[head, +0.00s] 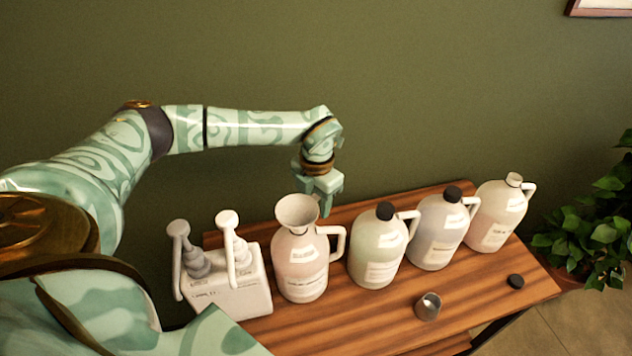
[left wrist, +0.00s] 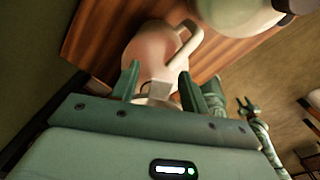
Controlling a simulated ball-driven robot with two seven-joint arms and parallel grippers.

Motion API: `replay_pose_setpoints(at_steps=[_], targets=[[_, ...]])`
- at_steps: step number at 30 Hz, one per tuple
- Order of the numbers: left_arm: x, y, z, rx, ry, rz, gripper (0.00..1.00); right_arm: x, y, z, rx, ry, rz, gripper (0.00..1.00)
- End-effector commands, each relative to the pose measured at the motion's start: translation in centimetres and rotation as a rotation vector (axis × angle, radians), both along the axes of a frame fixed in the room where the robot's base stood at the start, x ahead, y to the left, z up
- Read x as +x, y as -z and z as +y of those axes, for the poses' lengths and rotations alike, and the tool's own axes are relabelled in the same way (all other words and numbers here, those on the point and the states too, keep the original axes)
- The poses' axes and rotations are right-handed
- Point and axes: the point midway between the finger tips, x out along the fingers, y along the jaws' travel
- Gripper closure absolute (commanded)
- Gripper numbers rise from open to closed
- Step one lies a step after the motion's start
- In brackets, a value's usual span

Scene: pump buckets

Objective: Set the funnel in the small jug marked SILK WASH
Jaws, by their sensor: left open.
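The pale funnel (head: 297,211) sits upright in the mouth of the leftmost jug (head: 301,268), a pinkish one with a white handle. My left gripper (head: 325,205) is open and empty, pointing down just right of the funnel and behind the handle. In the left wrist view the pinkish jug (left wrist: 150,48) lies beyond my open fingers, and a pale part of the funnel (left wrist: 157,91) shows between them. I cannot read the jug labels, so which says SILK WASH is unclear. My right gripper (left wrist: 246,104) shows small in the left wrist view.
Two black-capped jugs, one greenish (head: 377,250) and one greyish (head: 438,232), stand between the pinkish ones. A white two-pump container (head: 232,290) is at left.

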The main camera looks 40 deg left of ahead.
Motion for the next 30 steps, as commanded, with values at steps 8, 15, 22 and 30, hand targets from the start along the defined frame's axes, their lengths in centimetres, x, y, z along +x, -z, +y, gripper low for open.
replay_pose_setpoints(at_steps=[8, 15, 22, 30], targets=[[0.3, -6.4, 0.0, 0.000, -0.001, -0.007, 0.55, 0.0, -0.1, 0.0, 0.000, 0.000, 0.000, 0.64], [0.3, -12.5, -0.1, -0.001, 0.000, -0.005, 0.55, 0.0, -0.2, 0.0, 0.000, 0.000, 0.000, 0.64], [0.3, -15.4, -0.1, 0.000, 0.000, 0.000, 0.55, 0.0, -0.3, 0.0, -0.001, 0.000, -0.001, 0.64], [0.3, -15.7, -0.1, 0.000, 0.000, 0.000, 0.55, 0.0, -0.3, 0.0, -0.001, 0.000, 0.000, 0.64]])
